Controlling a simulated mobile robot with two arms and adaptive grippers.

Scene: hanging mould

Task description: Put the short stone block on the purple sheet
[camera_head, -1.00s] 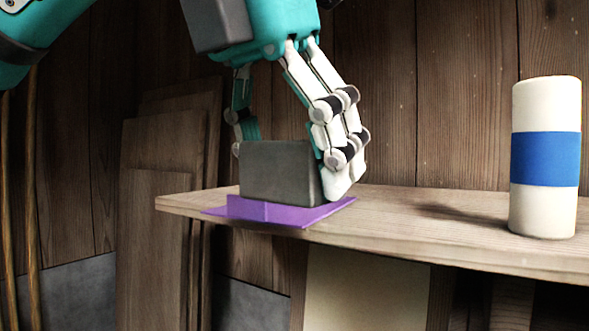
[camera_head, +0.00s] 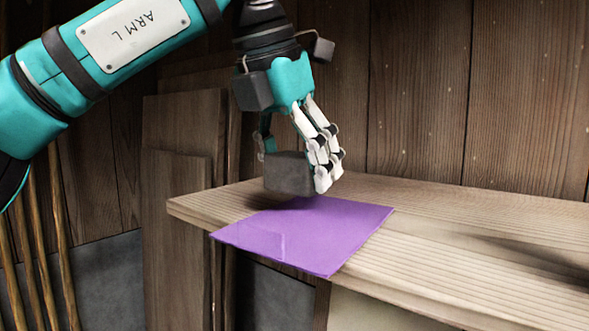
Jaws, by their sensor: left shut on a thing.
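The short stone block (camera_head: 289,174) is dark grey and sits between the fingers of my left gripper (camera_head: 296,168), which is shut on it. The purple sheet (camera_head: 318,232) lies flat on the wooden shelf (camera_head: 455,225), its left corner reaching past the front edge. The block shows at the sheet's far edge, with a dark shadow just below it. It looks slightly raised; I cannot tell whether it is over the sheet or just behind it. The sheet's far corner is hidden. My right gripper is not in view.
A plank wall (camera_head: 425,90) stands close behind the shelf. Boards (camera_head: 172,215) lean at the left, beside thin wooden poles (camera_head: 62,245). The shelf to the right of the sheet is clear, apart from a long shadow.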

